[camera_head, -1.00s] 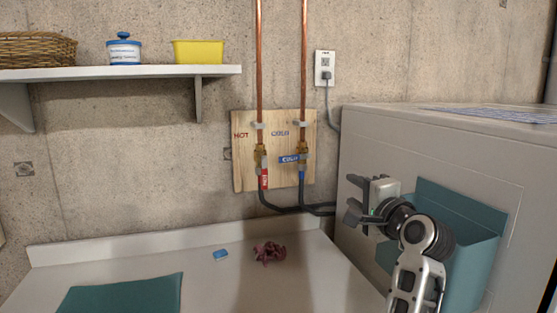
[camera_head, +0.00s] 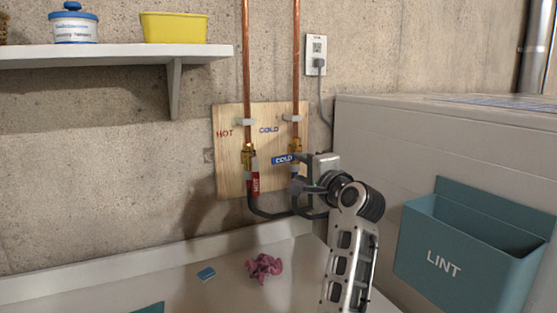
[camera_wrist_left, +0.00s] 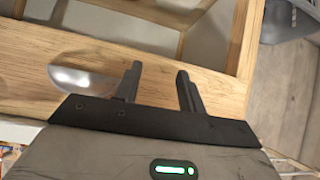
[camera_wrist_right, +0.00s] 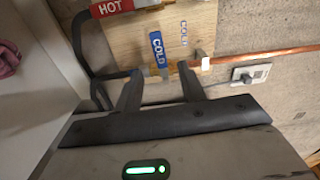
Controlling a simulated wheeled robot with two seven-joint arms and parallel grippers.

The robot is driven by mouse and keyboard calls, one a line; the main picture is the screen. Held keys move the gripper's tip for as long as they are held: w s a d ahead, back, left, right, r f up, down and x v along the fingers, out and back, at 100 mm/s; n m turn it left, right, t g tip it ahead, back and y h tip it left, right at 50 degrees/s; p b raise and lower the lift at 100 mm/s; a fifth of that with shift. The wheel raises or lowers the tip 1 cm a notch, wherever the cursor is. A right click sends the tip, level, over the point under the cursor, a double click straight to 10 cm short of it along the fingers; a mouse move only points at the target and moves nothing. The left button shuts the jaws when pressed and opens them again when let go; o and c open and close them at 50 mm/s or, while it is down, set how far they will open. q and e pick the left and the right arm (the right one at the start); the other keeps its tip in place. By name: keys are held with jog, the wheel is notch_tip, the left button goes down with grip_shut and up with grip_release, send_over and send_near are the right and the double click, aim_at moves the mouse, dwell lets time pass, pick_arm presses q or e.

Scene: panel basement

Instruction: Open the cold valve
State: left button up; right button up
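The cold valve has a blue lever (camera_head: 284,159) marked COLD, turned sideways across its copper pipe (camera_head: 296,60) on the wooden board (camera_head: 231,180). The blue lever also shows in the right wrist view (camera_wrist_right: 158,54), between the fingertips. The hot valve's red lever (camera_head: 255,183) hangs down in line with its pipe. My right gripper (camera_head: 298,172) is open beside the cold valve, fingers pointing at the board. In the right wrist view (camera_wrist_right: 160,82) its fingers stand apart. I cannot tell whether they touch the lever. My left gripper (camera_wrist_left: 160,80) is open and empty over a wooden frame.
A grey washer or dryer (camera_head: 370,140) with a teal LINT bin (camera_head: 470,250) stands at the right. A shelf (camera_head: 130,56) hangs at upper left.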

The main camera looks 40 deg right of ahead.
aim_at(284, 160)
jog(key=b+x, duration=0.2)
jog(key=x, duration=0.9)
jog(key=shift+w+f, duration=0.15)
jog(key=shift+w, duration=0.15)
grip_shut()
